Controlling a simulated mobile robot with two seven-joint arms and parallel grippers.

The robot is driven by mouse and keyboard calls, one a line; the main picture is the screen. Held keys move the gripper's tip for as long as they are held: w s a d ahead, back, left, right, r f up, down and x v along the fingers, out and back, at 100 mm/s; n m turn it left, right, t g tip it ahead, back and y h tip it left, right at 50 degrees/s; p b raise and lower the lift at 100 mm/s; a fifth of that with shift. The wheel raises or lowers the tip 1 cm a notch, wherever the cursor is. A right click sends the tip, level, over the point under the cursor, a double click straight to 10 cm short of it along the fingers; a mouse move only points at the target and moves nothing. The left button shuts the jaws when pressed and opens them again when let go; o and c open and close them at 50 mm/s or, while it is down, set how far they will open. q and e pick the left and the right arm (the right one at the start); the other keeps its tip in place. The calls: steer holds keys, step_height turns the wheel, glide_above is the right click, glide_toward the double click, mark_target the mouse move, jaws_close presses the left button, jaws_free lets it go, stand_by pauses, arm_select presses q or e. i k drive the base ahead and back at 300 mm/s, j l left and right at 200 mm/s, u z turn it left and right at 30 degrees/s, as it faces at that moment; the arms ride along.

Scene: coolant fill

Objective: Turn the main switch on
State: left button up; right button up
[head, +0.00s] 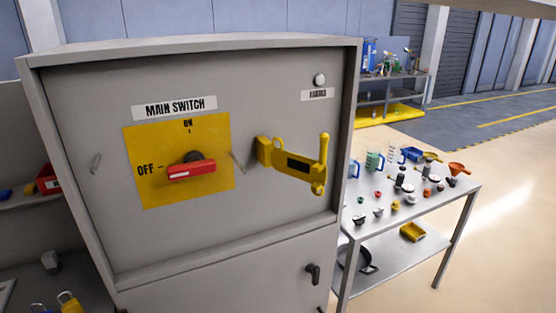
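The main switch is a red rotary handle (191,170) on a yellow plate (215,135), under a "MAIN SWITCH" label (174,107). The handle lies nearly level, its white-marked end towards the "OFF" mark at the left. The "ON" mark is at the top of the plate. The plate is on the front of a grey cabinet (120,240). A yellow bracket-like part (293,164) with a dark label stands out from the panel right of the plate, apart from the handle. Neither of my grippers is in view.
A small round white lamp or button (320,80) is at the panel's upper right. A black latch (312,274) is on the lower door. A table (460,192) with several small items stands right of the cabinet. The space before the switch looks clear.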

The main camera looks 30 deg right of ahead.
mark_target(196, 164)
steer(key=l+u, duration=0.3)
steer(key=u, duration=0.15)
steer(key=l+u, duration=0.3)
steer(key=u, duration=0.15)
steer(key=l+u, duration=0.15)
steer(key=l, duration=0.2)
steer(key=k+l+u, duration=0.1)
steer(key=l, duration=0.25)
steer(key=k+l+u, duration=0.15)
steer(key=l, duration=0.2)
steer(key=k+l, duration=0.1)
steer(key=l, duration=0.3)
steer(key=k+l, duration=0.1)
steer(key=l, duration=0.3)
steer(key=k+l, duration=0.1)
steer(key=l, duration=0.3)
steer(key=k+l, duration=0.15)
steer(key=l, duration=0.3)
steer(key=i+u, duration=0.05)
